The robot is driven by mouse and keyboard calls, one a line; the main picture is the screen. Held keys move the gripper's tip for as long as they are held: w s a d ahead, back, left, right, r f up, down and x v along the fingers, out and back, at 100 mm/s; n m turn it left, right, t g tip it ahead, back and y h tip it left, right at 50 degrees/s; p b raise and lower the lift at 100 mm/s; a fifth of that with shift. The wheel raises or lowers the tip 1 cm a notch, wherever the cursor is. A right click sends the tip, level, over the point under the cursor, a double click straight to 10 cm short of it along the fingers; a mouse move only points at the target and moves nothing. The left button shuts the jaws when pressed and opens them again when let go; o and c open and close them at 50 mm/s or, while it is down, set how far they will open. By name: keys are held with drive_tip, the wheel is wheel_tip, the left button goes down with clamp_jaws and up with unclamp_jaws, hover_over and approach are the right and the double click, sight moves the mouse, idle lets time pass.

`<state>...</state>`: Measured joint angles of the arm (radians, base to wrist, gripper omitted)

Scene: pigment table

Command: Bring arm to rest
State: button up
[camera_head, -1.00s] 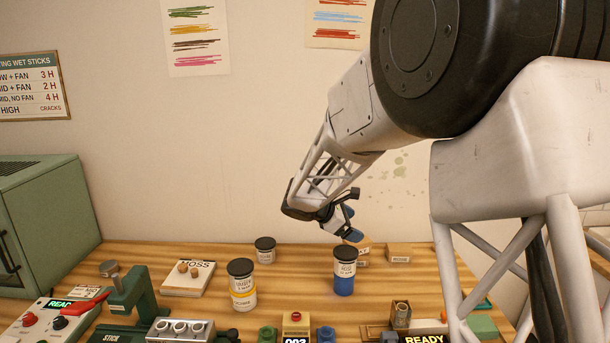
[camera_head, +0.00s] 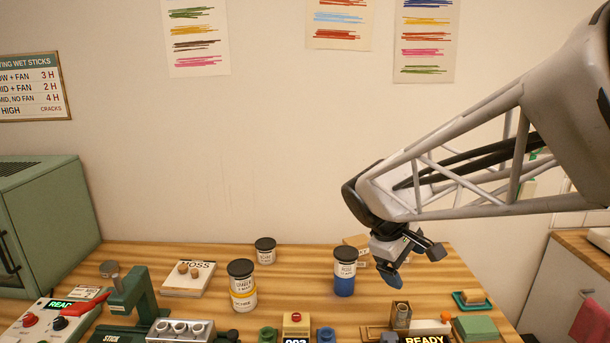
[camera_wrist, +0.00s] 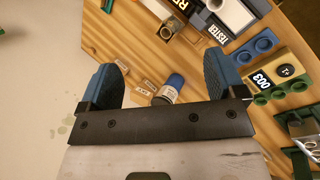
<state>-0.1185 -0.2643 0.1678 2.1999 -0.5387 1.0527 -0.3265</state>
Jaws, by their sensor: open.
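My gripper (camera_head: 392,277) hangs above the right back part of the wooden table (camera_head: 215,260). In the wrist view my gripper (camera_wrist: 165,80) has its two blue fingers wide apart, with nothing between them at the tips. A blue jar with a black lid (camera_head: 344,272) stands on the table to the left of the gripper and apart from it. In the wrist view the blue jar (camera_wrist: 168,90) lies in the gap between the fingers, farther off on the table.
A green press (camera_head: 130,292), a metal mould block (camera_head: 180,330) and a green cabinet (camera_head: 45,225) are at left. A soap dish (camera_head: 470,298) and green block (camera_head: 475,328) are at right.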

drive_tip(key=s+a+f+m+t+y, duration=0.1)
drive_tip(key=s+m+y, duration=0.4)
drive_tip(key=s, duration=1.6)
drive_tip(key=shift+a+f+m, duration=0.25)
drive_tip(key=shift+f+m, duration=0.2)
drive_tip(key=shift+m, duration=1.25)
